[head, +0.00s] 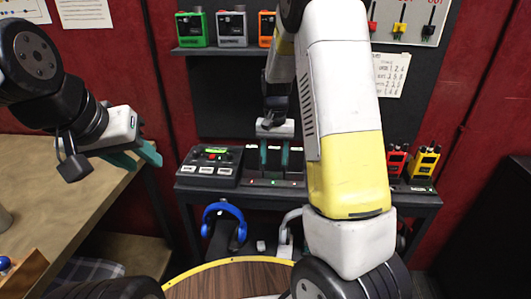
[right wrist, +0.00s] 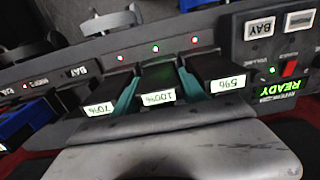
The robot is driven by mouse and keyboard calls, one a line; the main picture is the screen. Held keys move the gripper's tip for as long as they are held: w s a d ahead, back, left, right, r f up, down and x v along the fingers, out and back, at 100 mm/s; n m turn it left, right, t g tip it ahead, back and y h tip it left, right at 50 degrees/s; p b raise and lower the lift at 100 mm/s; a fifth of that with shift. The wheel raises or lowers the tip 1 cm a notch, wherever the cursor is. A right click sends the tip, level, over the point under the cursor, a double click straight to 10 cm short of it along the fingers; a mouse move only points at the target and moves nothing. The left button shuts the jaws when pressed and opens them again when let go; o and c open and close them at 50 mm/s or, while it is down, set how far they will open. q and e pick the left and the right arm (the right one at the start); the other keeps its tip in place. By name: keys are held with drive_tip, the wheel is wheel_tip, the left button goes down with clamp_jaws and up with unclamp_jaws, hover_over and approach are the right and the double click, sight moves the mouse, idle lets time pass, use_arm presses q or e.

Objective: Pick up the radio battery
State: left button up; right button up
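Three dark batteries stand in a charger strip on the shelf. In the right wrist view their labels show upside down: a 70% battery (right wrist: 98,110), a 100% battery (right wrist: 158,98) in the middle, and a 5% battery (right wrist: 228,84). My right gripper (right wrist: 160,85) has its teal fingers on either side of the 100% battery, with what look like narrow gaps at its label end. In the head view my right gripper (head: 274,155) points down at the charger (head: 290,183), partly hiding the batteries.
A black console (head: 209,166) with buttons and a green display stands left of the charger. Red and yellow radios (head: 425,162) stand at the right. Blue headphones (head: 226,215) hang below. A higher shelf (head: 225,51) holds coloured devices. A wooden round table (head: 230,280) is in front.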

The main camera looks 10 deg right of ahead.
clamp_jaws()
